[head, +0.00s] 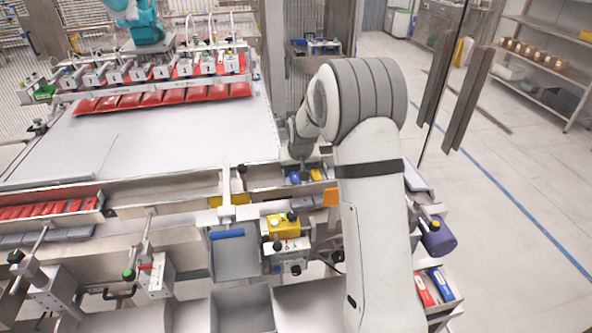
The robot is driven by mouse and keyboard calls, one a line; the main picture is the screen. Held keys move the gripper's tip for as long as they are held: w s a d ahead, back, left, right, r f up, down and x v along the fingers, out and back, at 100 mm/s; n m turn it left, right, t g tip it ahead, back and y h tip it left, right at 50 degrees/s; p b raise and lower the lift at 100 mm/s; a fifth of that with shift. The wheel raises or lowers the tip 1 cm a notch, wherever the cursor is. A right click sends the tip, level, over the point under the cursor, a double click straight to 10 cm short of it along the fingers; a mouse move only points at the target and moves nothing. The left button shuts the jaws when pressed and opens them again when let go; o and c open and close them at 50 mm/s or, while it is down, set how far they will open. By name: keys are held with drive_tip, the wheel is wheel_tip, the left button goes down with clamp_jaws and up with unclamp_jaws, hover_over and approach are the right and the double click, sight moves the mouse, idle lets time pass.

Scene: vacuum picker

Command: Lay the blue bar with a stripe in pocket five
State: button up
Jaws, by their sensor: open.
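My gripper (304,166) points down at the end of my arm, over a small metal bin (262,184) behind the front rail. It is open; its fingers are small and partly hidden by my arm. Blue pieces (294,177) and a yellow-orange piece (316,175) lie in that bin below it. I cannot tell whether one of these is the striped blue bar. A blue piece with a pale mark (440,284) lies beside a red one (424,290) in a tray at lower right. No pocket number is readable, so I cannot tell which pocket is five.
A blue bar-shaped handle (228,234) hangs before a grey open bin (236,262). A yellow block (283,226) and clamps stand right of it. The table's middle is clear.

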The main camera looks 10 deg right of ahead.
drive_tip(key=b+v, duration=0.3)
drive_tip(key=v, duration=0.9)
drive_tip(key=s+r+g, duration=0.1)
drive_tip(key=s+r, duration=0.1)
drive_tip(key=s, duration=3.2)
drive_tip(key=shift+a+r, duration=0.1)
drive_tip(key=shift+r, duration=0.1)
drive_tip(key=shift+c, duration=0.3)
